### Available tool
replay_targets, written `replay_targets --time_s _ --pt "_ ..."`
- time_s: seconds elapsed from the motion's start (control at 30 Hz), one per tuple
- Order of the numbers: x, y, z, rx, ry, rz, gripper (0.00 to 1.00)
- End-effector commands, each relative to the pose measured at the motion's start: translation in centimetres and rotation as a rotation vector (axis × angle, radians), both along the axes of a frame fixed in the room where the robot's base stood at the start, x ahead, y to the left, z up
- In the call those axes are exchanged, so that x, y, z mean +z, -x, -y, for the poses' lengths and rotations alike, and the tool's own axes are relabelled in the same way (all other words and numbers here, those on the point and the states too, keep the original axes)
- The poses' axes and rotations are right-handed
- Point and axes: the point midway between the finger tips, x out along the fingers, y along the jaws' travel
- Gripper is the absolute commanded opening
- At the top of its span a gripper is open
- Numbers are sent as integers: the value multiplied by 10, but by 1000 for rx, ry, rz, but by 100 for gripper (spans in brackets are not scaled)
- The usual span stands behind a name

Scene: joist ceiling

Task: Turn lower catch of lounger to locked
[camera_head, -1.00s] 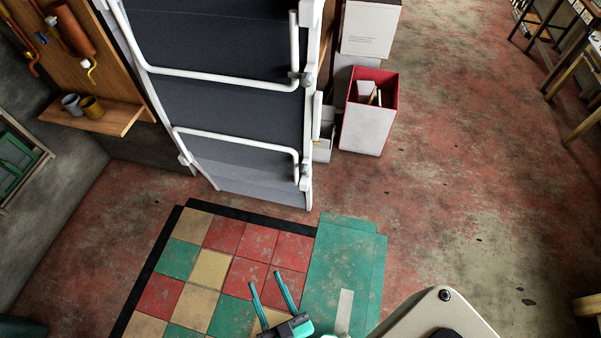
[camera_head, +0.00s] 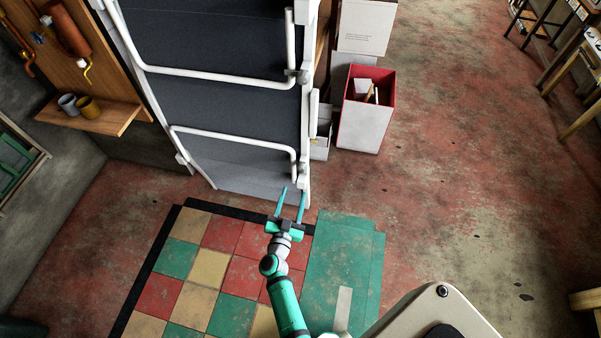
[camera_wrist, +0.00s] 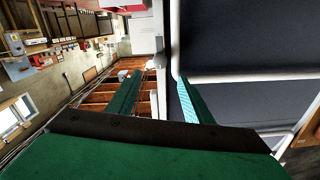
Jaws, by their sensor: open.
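The lounger (camera_head: 235,112) stands upright at the back, a dark grey surface in a white tubular frame; it also fills the right of the wrist view (camera_wrist: 240,40). Its lower catch (camera_head: 304,169) is a small grey piece on the right rail, at the end of the lower white bar. A similar upper catch (camera_head: 302,76) sits higher on that rail. My gripper (camera_head: 293,191) is open and empty, just below the lower catch and apart from it. Its two teal fingers (camera_wrist: 158,98) point toward the lounger in the wrist view.
A white bin with red rim (camera_head: 365,125) and boxes stand right of the lounger. A wooden shelf (camera_head: 95,118) with two mugs is on the left. The coloured tile mat (camera_head: 208,268) and the red floor at right (camera_head: 455,190) are clear.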

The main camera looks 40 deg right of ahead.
Motion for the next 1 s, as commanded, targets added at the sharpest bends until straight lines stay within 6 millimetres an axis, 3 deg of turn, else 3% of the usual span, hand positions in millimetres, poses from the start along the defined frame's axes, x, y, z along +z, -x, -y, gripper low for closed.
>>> replay_targets --time_s 0.17,0.6,1.0 --pt "0 -11 12 -6 0 0 46" --pt "1 -58 67 -4 -1 1 46" --pt "0 -72 83 -3 0 0 46"
